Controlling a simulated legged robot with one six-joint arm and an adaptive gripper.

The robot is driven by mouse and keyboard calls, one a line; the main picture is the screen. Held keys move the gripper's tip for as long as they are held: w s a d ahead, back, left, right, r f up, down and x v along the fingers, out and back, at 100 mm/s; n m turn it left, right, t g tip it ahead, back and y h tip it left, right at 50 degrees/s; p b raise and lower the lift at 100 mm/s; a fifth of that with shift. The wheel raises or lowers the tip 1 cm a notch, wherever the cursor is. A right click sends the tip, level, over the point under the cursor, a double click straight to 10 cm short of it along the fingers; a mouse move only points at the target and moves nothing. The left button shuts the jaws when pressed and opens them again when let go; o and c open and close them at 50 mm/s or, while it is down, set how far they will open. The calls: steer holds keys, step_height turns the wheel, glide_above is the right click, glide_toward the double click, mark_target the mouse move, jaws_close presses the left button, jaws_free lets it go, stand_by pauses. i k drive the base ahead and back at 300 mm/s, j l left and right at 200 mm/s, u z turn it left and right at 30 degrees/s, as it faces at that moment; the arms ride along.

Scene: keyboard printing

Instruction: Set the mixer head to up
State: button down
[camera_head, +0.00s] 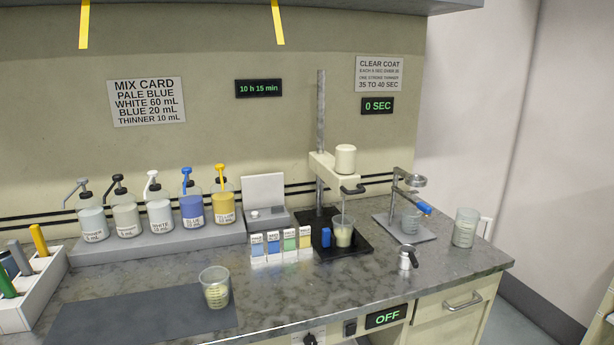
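The mixer stands toward the back of the counter, right of centre. Its tall grey post (321,112) rises from a black base (355,247). The cream mixer head (322,168) is on the post, well below its top, with a rounded motor housing (345,158). A dark handle (353,189) sticks out under the housing. A thin shaft reaches down from the head toward a beaker of pale liquid (342,235) on the base; its lower tip is hard to make out. My gripper is not in view.
Pump bottles (160,215) line the back left. Small colour cards (274,243) stand left of the mixer. A stand with a ring (414,180), a beaker (465,228) and a small metal cup (407,258) are to its right.

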mark_target(339, 173)
steer(key=i, duration=1)
